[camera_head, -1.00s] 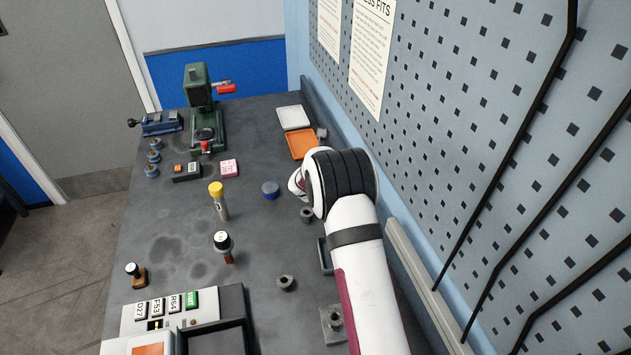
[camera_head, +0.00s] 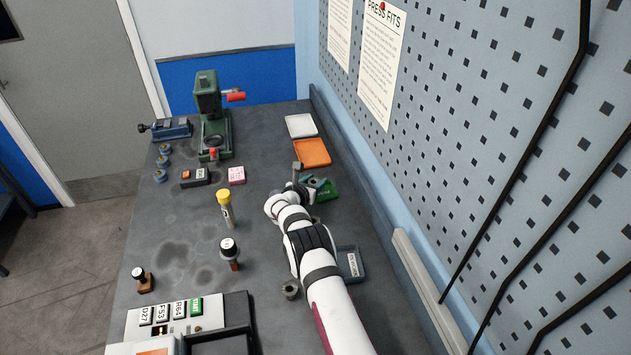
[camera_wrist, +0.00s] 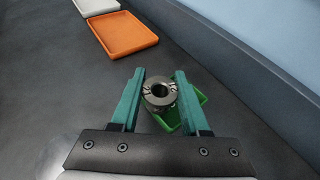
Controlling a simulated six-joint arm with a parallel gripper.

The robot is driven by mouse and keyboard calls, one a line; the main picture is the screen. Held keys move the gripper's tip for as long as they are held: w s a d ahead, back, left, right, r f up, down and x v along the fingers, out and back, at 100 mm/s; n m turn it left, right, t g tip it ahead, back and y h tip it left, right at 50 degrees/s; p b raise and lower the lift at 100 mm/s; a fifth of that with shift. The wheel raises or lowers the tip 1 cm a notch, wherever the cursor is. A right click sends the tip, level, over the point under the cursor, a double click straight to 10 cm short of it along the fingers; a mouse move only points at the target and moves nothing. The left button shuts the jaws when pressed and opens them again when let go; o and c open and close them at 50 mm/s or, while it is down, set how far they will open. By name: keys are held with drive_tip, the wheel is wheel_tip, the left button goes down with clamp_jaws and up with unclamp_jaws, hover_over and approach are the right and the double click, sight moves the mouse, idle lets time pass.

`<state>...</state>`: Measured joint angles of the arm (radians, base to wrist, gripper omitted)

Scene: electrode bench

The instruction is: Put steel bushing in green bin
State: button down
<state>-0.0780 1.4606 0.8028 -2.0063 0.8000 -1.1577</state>
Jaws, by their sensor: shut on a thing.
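In the wrist view a dark grey steel bushing (camera_wrist: 159,91), ring-shaped with a central hole, sits between the teal fingertips of my gripper (camera_wrist: 158,95). The fingers are shut on it. The green bin (camera_wrist: 196,98) shows behind and below the bushing, partly hidden by it and by the right finger. In the head view the green bin (camera_head: 328,190) lies beside my gripper (camera_head: 303,182), just right of it. The bushing is hard to make out there. The wrist view shows the bushing overlapping the bin's left part; its height above the bin is unclear.
An orange tray (camera_head: 312,153) and a white tray (camera_head: 300,126) lie farther back. A labelled blue-grey tray (camera_head: 350,264) is right of my arm. Another grey ring (camera_head: 290,290) lies left of it. A yellow-capped cylinder (camera_head: 226,208) stands left. The wall is on the right.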

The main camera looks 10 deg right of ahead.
drive_tip(key=shift+f, duration=0.1)
drive_tip(key=shift+f, duration=0.35)
drive_tip(key=shift+c, duration=2)
unclamp_jaws()
